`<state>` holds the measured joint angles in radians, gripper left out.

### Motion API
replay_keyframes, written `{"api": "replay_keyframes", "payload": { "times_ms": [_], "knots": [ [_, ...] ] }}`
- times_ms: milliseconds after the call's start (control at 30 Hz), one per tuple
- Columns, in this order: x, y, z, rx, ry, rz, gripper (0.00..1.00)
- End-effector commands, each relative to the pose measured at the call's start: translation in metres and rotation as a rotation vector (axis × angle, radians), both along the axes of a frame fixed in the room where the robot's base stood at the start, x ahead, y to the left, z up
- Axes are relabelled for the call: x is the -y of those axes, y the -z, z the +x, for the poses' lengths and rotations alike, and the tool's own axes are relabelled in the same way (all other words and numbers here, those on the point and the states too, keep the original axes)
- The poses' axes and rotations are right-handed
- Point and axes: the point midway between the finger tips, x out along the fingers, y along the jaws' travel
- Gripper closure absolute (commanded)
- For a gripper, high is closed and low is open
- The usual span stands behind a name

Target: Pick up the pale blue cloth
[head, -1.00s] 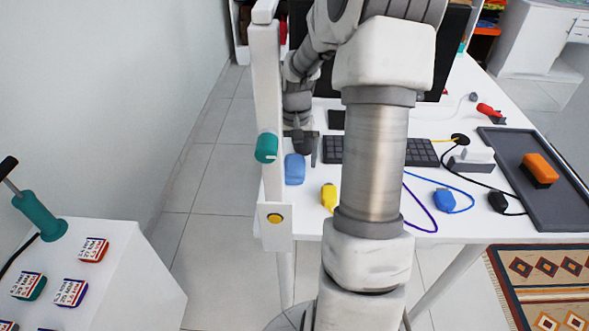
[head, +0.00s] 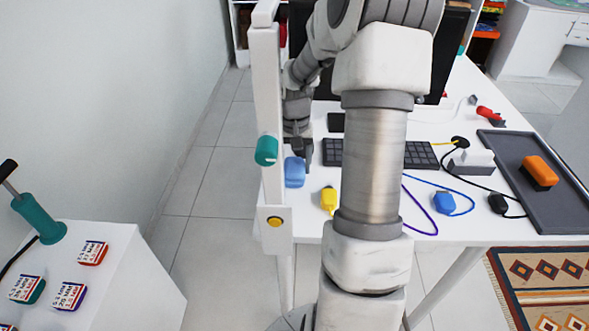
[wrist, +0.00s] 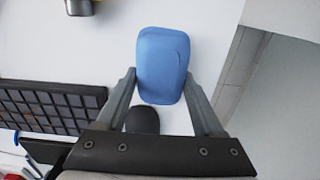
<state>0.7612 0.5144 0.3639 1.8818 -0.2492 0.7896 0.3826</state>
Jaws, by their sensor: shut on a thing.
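The pale blue cloth (head: 294,173) is a small folded, rounded block near the left edge of the white desk, beside the white post. In the wrist view the cloth (wrist: 162,62) sits between the two finger ends, with its near end reaching in between them. My gripper (wrist: 161,80) is shut on the cloth, one finger against each long side. In the head view my gripper (head: 299,157) is at the cloth's far end, partly hidden behind the post and my own arm. I cannot tell whether the cloth is clear of the desk.
A white post (head: 270,110) with a teal knob stands close left of the cloth. A keyboard (head: 421,155) and a yellow item (head: 328,200) lie to the right. A dark rounded thing (wrist: 142,120) lies under my gripper. Cables and a grey tray (head: 512,163) are further right.

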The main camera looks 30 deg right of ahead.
Motion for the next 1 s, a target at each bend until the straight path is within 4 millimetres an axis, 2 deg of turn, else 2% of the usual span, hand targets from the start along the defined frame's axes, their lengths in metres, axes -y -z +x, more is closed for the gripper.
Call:
{"api": "replay_keyframes", "payload": {
  "times_ms": [267, 467, 700, 1000],
  "knots": [
    [0.000, -0.012, 0.001, 0.002, 0.000, -0.001, 0.86],
    [0.001, -0.047, 0.002, 0.005, -0.001, -0.004, 0.86],
    [0.049, -0.073, 0.022, 0.002, 0.002, 0.000, 0.86],
    [0.090, -0.099, 0.040, 0.001, 0.002, 0.000, 0.86]
  ]
}}
